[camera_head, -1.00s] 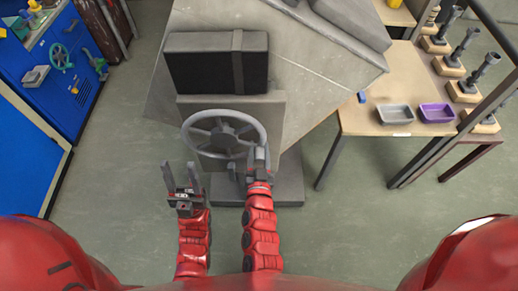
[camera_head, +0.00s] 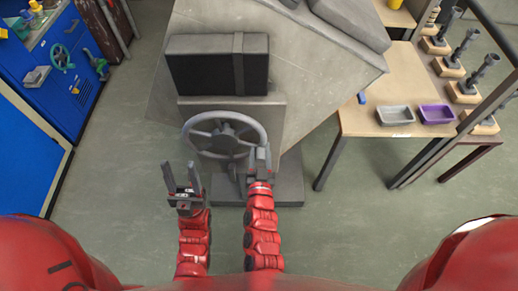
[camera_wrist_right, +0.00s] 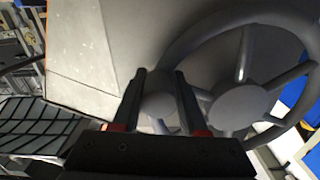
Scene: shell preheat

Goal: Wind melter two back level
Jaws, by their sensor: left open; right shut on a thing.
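A grey spoked handwheel (camera_head: 222,137) stands on the front of a grey machine, the melter (camera_head: 300,75), whose body is tilted in the head view. My right gripper (camera_head: 258,160) is shut at the lower right of the wheel's rim, on what looks like its handle. In the right wrist view, the fingers (camera_wrist_right: 162,95) close around a rounded grey knob (camera_wrist_right: 160,100) beside the wheel hub (camera_wrist_right: 238,107). The fingers hide part of the handle. My left gripper (camera_head: 181,180) is open and empty, below and left of the wheel, apart from it.
A table (camera_head: 375,118) at right holds a grey tray (camera_head: 395,115) and a purple tray (camera_head: 436,114). Several dark upright fittings on wooden blocks stand beyond it. A blue cabinet (camera_head: 62,80) with small handwheels stands at far left. The floor between is clear.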

